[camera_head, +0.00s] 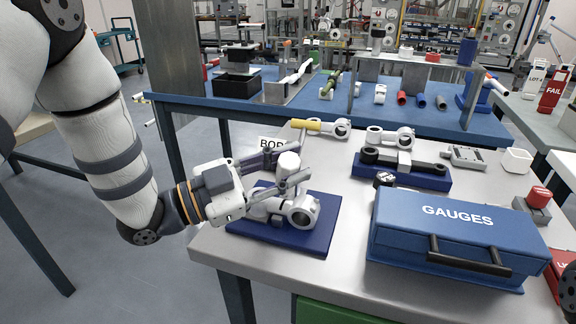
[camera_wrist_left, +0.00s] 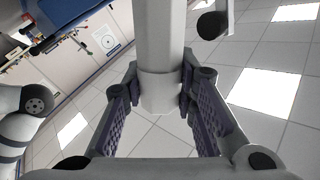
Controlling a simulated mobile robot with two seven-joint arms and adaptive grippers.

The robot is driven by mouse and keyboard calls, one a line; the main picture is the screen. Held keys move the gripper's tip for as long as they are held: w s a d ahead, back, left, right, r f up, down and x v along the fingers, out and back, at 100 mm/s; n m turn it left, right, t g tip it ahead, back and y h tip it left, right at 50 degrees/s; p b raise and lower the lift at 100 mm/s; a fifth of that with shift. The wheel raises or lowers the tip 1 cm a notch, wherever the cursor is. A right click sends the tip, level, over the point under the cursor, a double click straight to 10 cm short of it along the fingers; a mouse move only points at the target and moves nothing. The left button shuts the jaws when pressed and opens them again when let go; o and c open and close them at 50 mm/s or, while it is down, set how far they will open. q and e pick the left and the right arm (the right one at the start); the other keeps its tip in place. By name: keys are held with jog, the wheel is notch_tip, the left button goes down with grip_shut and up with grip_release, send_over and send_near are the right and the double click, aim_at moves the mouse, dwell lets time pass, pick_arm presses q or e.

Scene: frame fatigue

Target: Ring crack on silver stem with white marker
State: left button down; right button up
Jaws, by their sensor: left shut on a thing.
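My left gripper (camera_head: 281,168) is shut on a thick white cylinder, which looks like the white marker (camera_head: 288,161). In the left wrist view the white marker (camera_wrist_left: 160,60) is between the purple finger pads of the left gripper (camera_wrist_left: 160,95). A silver stem (camera_head: 302,212) lies on a dark blue mat (camera_head: 292,241) just below the gripper, partly hidden by it. The crack is too small to make out. The gripper is close over the stem; I cannot tell whether the marker touches it. My right gripper is not in view.
A blue GAUGES case (camera_head: 398,215) fills the right front of the grey table (camera_head: 345,230). A blue bench (camera_head: 460,126) stands beyond.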

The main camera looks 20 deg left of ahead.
pick_arm(q)
jog(key=shift+f, duration=0.7)
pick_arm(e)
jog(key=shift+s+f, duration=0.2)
pick_arm(q)
jog(key=shift+f, duration=0.1)
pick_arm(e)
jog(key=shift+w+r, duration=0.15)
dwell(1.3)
pick_arm(q)
jog(key=shift+r+p, duration=1.75)
jog(key=shift+r, duration=1.95)
jog(key=shift+f, duration=0.1)
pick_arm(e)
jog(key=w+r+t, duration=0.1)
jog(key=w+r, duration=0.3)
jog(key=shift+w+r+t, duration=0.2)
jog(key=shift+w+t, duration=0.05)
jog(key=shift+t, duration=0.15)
pick_arm(q)
jog(key=shift+f, duration=0.1)
